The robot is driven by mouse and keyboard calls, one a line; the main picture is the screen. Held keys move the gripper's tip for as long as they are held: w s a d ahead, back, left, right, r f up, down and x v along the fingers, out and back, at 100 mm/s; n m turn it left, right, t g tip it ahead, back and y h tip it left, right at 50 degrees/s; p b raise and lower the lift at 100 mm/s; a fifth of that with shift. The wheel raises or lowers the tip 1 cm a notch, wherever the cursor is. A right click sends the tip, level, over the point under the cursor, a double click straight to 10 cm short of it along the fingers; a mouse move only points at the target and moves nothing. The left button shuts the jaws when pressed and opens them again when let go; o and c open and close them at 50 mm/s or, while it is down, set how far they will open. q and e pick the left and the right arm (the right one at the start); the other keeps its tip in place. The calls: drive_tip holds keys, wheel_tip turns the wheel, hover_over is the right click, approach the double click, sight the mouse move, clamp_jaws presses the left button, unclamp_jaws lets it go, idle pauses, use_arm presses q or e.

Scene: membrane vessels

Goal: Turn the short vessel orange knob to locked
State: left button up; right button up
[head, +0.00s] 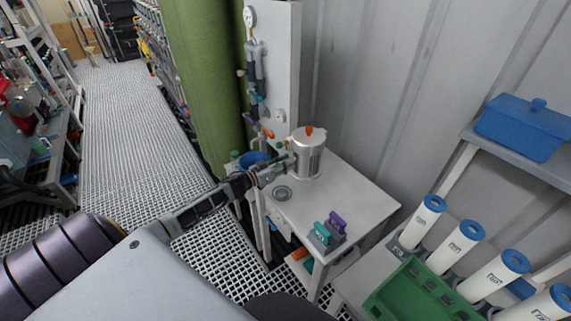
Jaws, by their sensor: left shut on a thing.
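The short vessel (308,160) is a silvery metal cylinder with a lid, standing upright on the white table near the wall. Its orange knob (309,130) sits on top of the lid and points up; its lock position is too small to read. My left gripper (287,163) reaches in from the left and is shut at the vessel's left side, below the knob and apart from it. The exact part between its fingers is too small to make out. My right gripper is not in view.
A blue bowl (254,160) is behind my arm. White tubes (422,220) with blue caps stand at right.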

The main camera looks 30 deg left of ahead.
use_arm(q)
drive_tip(key=shift+m, duration=0.6)
drive_tip(key=m, duration=0.7)
drive_tip(key=shift+f+m, duration=0.1)
drive_tip(key=shift+m, duration=0.3)
drive_tip(key=m+b, duration=0.1)
drive_tip(key=m, duration=0.3)
drive_tip(key=m+b, duration=0.2)
drive_tip(key=m, duration=0.3)
idle(0.4)
drive_tip(key=o, duration=1.1)
drive_tip(key=shift+c, duration=0.2)
